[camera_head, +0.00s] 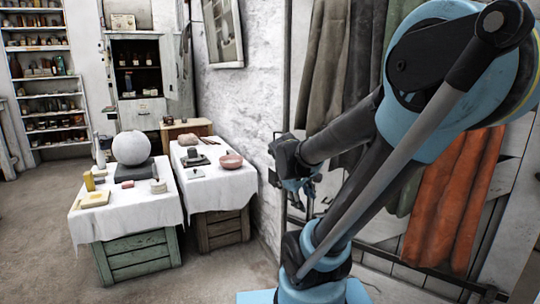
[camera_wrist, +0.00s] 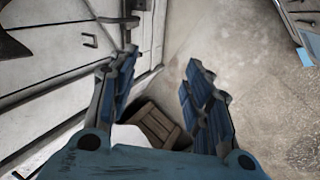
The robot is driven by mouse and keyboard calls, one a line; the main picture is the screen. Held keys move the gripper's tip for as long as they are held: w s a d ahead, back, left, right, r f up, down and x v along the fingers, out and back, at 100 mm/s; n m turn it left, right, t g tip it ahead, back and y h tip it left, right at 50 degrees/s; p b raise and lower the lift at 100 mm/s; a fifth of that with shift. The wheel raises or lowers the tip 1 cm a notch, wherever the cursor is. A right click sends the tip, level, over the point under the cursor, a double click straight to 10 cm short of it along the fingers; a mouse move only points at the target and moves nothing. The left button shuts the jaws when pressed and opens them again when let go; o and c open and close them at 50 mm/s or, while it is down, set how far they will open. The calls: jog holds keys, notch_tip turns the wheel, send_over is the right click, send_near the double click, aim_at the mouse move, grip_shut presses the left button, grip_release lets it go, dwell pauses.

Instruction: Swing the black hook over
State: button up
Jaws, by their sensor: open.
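In the wrist view, my gripper (camera_wrist: 162,62) is open, with its two blue-and-black fingers wide apart and nothing between them. A white panelled surface (camera_wrist: 60,65) lies to the left of the fingers. It bears a small dark bent fitting (camera_wrist: 90,41), and another dark metal piece (camera_wrist: 118,20) shows near its edge. Either may be the black hook; I cannot tell which. Both are apart from the fingers. In the head view, my gripper (camera_head: 302,187) is in front of the wall by the hanging cloths, partly hidden by my arm, and no hook can be made out.
Grey-brown cloths (camera_head: 325,60) and an orange cloth (camera_head: 455,200) hang on the right. A table with a white cloth (camera_head: 150,208) bears a plaster sphere (camera_head: 131,147). A second table bears a pink bowl (camera_head: 231,161). A wooden crate (camera_wrist: 157,127) shows below my fingers. The floor (camera_head: 45,195) at left is clear.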

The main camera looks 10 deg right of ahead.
jog(key=w+r+n+t+h, duration=0.25)
jog(key=w+n, duration=0.35)
jog(key=w, duration=0.5)
jog(key=n+t+h, duration=0.4)
jog(key=n+t, duration=0.5)
jog(key=n, duration=0.6)
send_near(269, 152)
jog(key=shift+g+y, duration=0.25)
jog(key=x, duration=1.1)
jog(key=shift+s+d+r, duration=0.15)
jog(key=shift+d+r, duration=0.1)
jog(key=shift+r, duration=0.1)
jog(key=shift+a, duration=0.1)
grip_shut()
